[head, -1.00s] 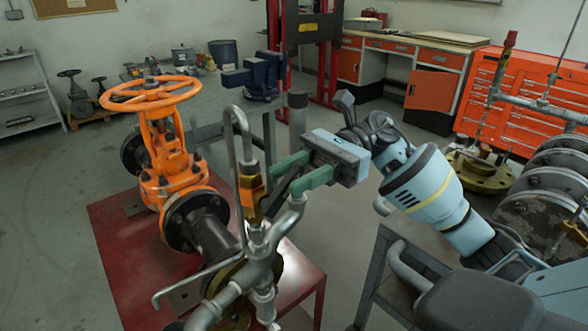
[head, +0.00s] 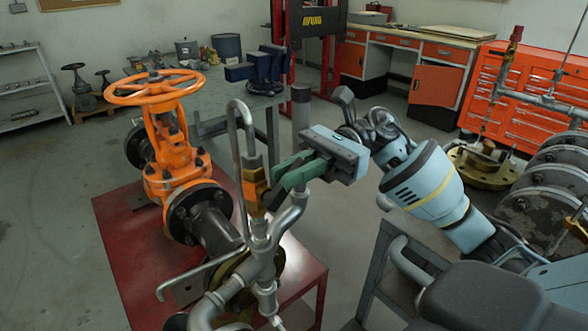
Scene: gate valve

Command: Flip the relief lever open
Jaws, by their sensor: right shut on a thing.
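My right gripper (head: 287,177) reaches in from the right with green fingers. Its fingers are close together at the lever, shut on it. The lever's exact angle is hard to make out. My left gripper is out of view.
An orange gate valve with a handwheel (head: 155,88) stands to the left on the red stand (head: 125,240). A bent grey pipe (head: 236,130) rises close beside the brass valve. A thin grey rod (head: 195,272) sticks out low at the left.

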